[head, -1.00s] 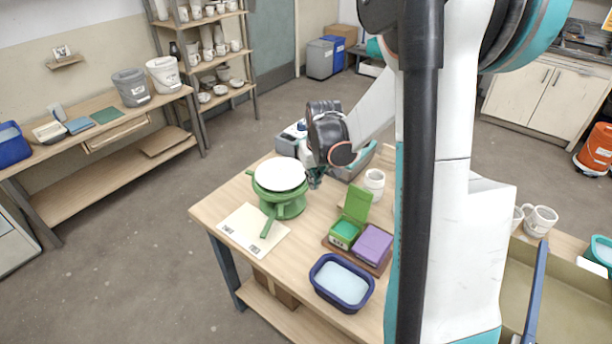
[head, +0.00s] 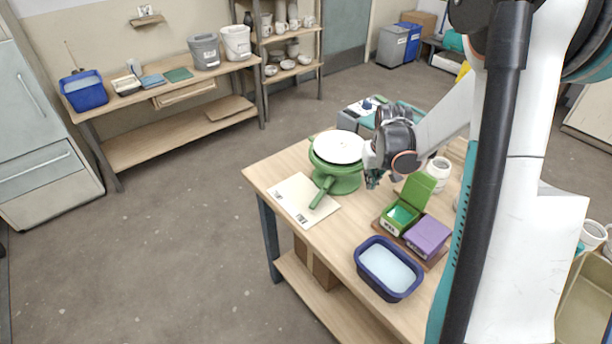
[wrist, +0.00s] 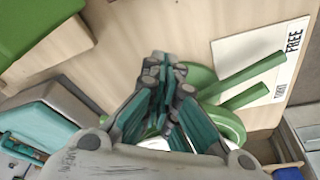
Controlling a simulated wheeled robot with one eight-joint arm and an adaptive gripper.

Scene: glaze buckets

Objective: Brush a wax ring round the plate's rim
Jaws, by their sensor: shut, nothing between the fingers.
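The white plate (head: 338,147) lies on a green turntable (head: 337,181) with a green handle reaching toward the front left. A thin dark line shows along part of the plate's edge; I cannot tell what it is. My gripper (head: 372,181) is just right of the turntable, low over the table; I cannot tell whether it touches. In the wrist view my gripper's fingers (wrist: 165,75) are closed together with nothing between them, and they hide much of the turntable (wrist: 232,122) and plate. I cannot make out a brush.
An open green box (head: 400,216), a purple box (head: 428,236) and a blue tub (head: 388,268) stand at the table's front right. A printed card (head: 303,199) lies by the handle. A white mug (head: 438,172) stands behind the green box. The floor at left is clear.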

